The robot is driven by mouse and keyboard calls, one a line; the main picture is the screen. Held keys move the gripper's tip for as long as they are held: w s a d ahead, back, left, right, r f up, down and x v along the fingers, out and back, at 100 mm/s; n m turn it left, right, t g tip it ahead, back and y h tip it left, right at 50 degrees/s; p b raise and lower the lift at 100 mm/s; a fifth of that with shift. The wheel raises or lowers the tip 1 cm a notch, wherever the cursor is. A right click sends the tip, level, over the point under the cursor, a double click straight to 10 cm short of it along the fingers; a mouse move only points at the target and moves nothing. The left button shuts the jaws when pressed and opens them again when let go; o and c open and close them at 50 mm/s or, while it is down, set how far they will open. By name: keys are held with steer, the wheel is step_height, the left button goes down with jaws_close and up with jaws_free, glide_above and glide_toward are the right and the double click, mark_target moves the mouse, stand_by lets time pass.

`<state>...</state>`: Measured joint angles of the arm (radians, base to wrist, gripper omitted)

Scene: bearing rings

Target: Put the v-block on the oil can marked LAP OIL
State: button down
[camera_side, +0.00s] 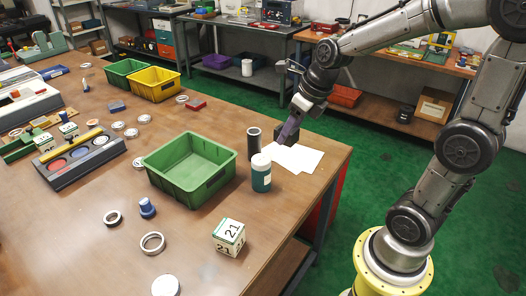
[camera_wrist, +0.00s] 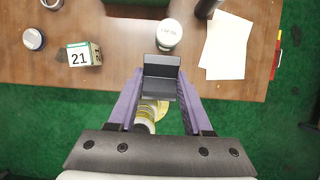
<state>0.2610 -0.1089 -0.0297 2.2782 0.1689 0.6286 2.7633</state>
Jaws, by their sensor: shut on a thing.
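The v-block (camera_wrist: 161,68) is a dark grey angled piece held between the purple fingers of my gripper (camera_wrist: 160,80) in the wrist view. In the side view my gripper (camera_side: 291,128) hangs near the table's right edge, in front of the white sheets. The oil can (camera_side: 261,178) is a green can with a white lid, standing upright on the table. Its lid (camera_wrist: 169,34) shows just beyond the v-block in the wrist view; its small lettering is hard to read but looks like LAP OIL. The v-block is apart from the can.
A black cylinder (camera_side: 254,144) stands close behind the oil can. White paper sheets (camera_side: 293,159) lie beside them. A green bin (camera_side: 190,166) stands to the left. A number cube (camera_side: 229,237) and several metal rings lie on the table nearby.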

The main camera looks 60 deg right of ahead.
glide_above(259, 158)
steer(key=s, duration=0.2)
step_height(259, 158, down, 7)
steer(key=shift+s+x, duration=0.2)
steer(key=shift+x, duration=0.7)
steer(key=shift+s+x, duration=0.15)
steer(key=shift+x, duration=0.75)
steer(key=shift+f, duration=0.3)
steer(key=shift+c, duration=1.6)
jaws_free()
steer(key=shift+f, duration=0.1)
